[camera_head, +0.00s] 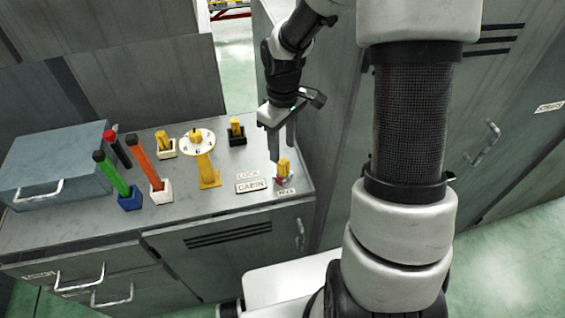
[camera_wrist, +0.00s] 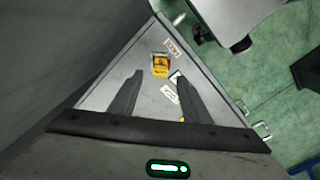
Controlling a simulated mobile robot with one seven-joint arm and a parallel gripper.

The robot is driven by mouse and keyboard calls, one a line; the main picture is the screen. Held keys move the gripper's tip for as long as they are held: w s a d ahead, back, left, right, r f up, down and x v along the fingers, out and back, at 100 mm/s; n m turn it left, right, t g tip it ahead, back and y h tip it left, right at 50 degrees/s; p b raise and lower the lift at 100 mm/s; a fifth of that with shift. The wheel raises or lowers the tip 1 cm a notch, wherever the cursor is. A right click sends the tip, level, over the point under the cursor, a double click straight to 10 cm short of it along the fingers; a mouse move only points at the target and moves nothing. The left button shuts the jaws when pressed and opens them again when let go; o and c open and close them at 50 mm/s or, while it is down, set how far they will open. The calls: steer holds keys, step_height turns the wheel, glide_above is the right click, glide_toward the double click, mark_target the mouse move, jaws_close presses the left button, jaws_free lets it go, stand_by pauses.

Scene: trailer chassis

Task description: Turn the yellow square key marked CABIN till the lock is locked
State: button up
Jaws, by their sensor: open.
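The yellow square key (camera_head: 284,168) stands upright in a small lock base at the right front corner of the grey cabinet top. A white CABIN label (camera_head: 251,185) lies just left of it. In the wrist view the key (camera_wrist: 160,65) shows from above, beyond the fingertips. My gripper (camera_head: 282,152) is open, pointing down, with its fingers above and around the level of the key's top. In the wrist view my gripper (camera_wrist: 157,74) has its two fingers apart with nothing between them. Whether the fingers touch the key cannot be told.
A yellow post with a round white dial (camera_head: 197,139) stands left of the labels. Two other yellow keys stand in a black base (camera_head: 236,131) and a white base (camera_head: 164,146). Green (camera_head: 112,175) and orange (camera_head: 145,162) levers and a grey box (camera_head: 55,165) stand farther left. A tall cabinet wall (camera_head: 335,150) is close on the right.

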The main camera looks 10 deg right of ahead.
mark_target(283, 161)
step_height(283, 161, down, 8)
steer(key=shift+f, duration=0.1)
stand_by(0.4)
jaws_close()
steer(key=shift+f+m+b, duration=0.1)
steer(key=shift+m+b, duration=0.55)
steer(key=shift+m, duration=1.05)
